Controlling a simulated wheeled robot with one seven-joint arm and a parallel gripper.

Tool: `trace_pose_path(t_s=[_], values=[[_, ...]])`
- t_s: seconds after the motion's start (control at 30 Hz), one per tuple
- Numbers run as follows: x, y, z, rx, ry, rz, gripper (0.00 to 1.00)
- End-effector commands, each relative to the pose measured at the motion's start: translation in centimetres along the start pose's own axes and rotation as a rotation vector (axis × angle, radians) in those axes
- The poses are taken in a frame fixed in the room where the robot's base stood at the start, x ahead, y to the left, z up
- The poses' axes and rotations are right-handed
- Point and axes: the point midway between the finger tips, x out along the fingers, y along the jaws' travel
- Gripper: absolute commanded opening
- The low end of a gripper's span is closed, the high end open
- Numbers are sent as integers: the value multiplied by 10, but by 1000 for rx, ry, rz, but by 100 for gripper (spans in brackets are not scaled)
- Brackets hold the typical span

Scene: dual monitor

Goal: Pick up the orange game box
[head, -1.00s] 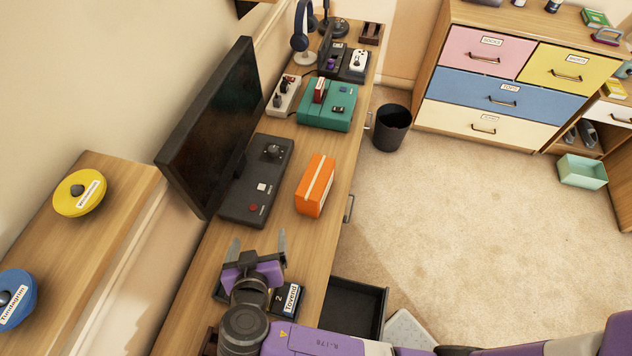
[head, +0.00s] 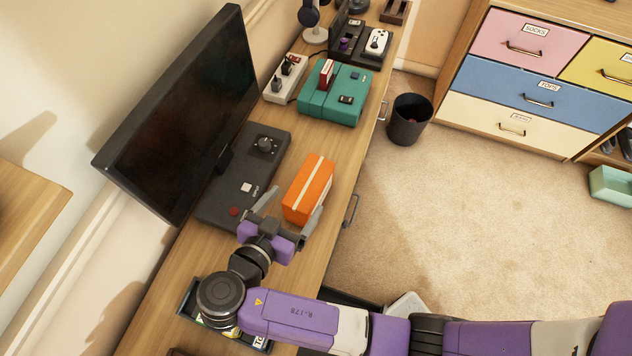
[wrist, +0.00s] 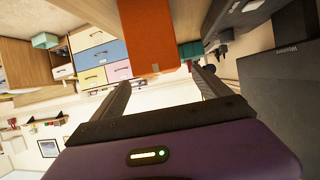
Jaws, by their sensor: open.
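The orange game box (head: 309,189), with a pale stripe along its top, stands on the wooden desk (head: 330,240) in front of the dark console. My gripper (head: 290,205) is open beside the near end of the box, with one finger toward the console side and the other toward the desk's front edge. In the wrist view the box (wrist: 148,35) shows at the top, between and beyond the spread fingers of my gripper (wrist: 162,88). Nothing is between the fingers' tips that I can see as gripped. Contact between the right finger and the box cannot be told.
A dark console (head: 247,175) and a monitor (head: 185,115) stand left of the box. A teal device (head: 333,95) and a grey power strip (head: 286,78) stand behind it. A dark bin (head: 408,120) is on the floor. The desk right of the box is clear.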

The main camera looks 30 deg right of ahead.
Motion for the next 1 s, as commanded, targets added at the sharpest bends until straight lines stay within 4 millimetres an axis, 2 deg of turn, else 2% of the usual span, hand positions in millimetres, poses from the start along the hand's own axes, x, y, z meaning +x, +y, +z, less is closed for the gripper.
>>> trace_pose_path(t_s=[0.37,0.7,1.0], values=[[30,1,0,2,1,4,87],[74,1,1,1,0,4,87],[79,1,3,2,0,1,87]])
